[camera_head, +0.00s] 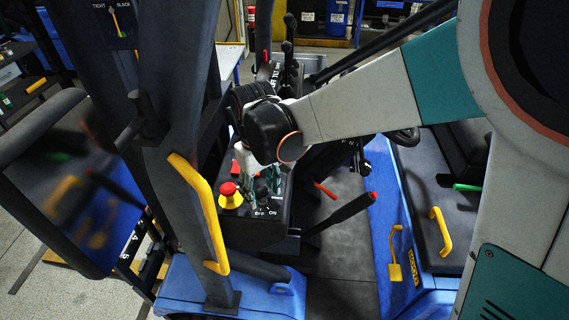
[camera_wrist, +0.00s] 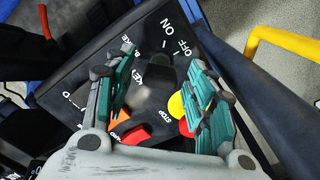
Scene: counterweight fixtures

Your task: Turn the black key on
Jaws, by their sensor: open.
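The black key (camera_wrist: 160,72) sits on the dark console panel (camera_wrist: 85,75), near the printed words KEY, OFF and ON. It looks dark against the panel, and its exact angle is hard to tell. My gripper (camera_wrist: 162,56) is open, its two green fingers on either side of the key with visible gaps. I cannot tell how far the fingertips are above the panel. In the head view my gripper (camera_head: 263,192) is over the console, and its fingers largely hide the key there.
A red stop button on a yellow base (camera_head: 230,199) is close to my gripper; it partly shows behind the right finger (camera_wrist: 178,105). A black lever with a red tip (camera_head: 345,213) is to the right. A yellow handrail (camera_head: 207,210) on a dark post stands at left.

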